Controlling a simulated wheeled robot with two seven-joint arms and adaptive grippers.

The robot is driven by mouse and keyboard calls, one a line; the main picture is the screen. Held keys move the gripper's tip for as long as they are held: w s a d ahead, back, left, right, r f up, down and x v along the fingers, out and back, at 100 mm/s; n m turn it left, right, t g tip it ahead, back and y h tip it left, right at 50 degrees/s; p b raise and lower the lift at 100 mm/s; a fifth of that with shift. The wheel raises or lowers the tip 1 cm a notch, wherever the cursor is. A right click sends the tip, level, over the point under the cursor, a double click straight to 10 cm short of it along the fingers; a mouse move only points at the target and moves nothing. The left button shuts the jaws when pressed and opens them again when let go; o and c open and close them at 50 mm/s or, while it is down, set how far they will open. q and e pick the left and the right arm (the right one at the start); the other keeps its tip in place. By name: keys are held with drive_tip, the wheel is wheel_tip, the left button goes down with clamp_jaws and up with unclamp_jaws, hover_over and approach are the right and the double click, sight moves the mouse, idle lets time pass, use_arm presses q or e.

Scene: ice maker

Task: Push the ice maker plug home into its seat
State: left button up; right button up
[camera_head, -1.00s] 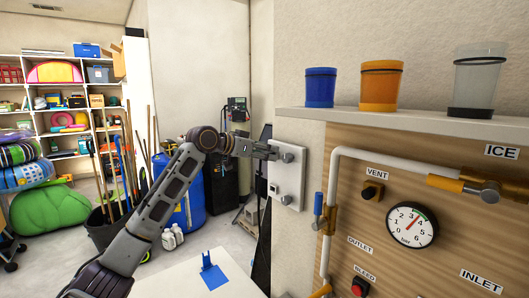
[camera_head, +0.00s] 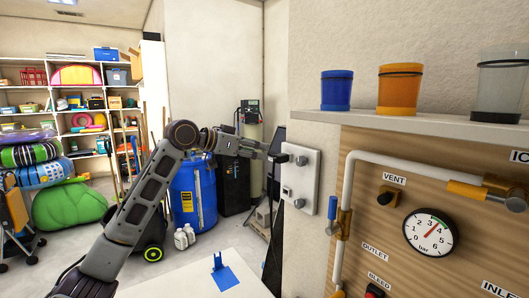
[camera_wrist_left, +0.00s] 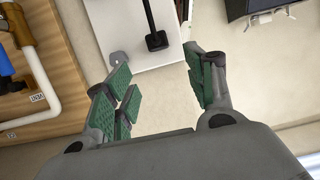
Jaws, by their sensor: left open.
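A white wall plate (camera_head: 301,182) hangs on the wall left of the wooden panel. It bears small grey knob-like parts and a small dark insert. In the left wrist view, a black piece with a black stem (camera_wrist_left: 156,40) lies against the white plate (camera_wrist_left: 110,22), and a small grey tab (camera_wrist_left: 118,59) shows at its edge. I cannot tell for sure which of these is the ice maker plug or how deep it sits. My left gripper (camera_head: 281,156) is just left of the plate's upper part. Its green-padded fingers (camera_wrist_left: 162,80) are apart, with nothing between them. My right gripper is out of view.
The wooden panel (camera_head: 400,170) with a pipe, valve and gauge (camera_head: 429,232) stands right of the plate. Cups stand on a shelf (camera_head: 400,122) above. A blue holder (camera_head: 224,277) sits on the white table (camera_head: 180,284). A blue barrel (camera_head: 192,190) stands behind my arm.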

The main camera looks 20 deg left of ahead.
use_arm(q)
drive_tip(key=shift+v, duration=1.2)
drive_tip(key=shift+f, duration=0.1)
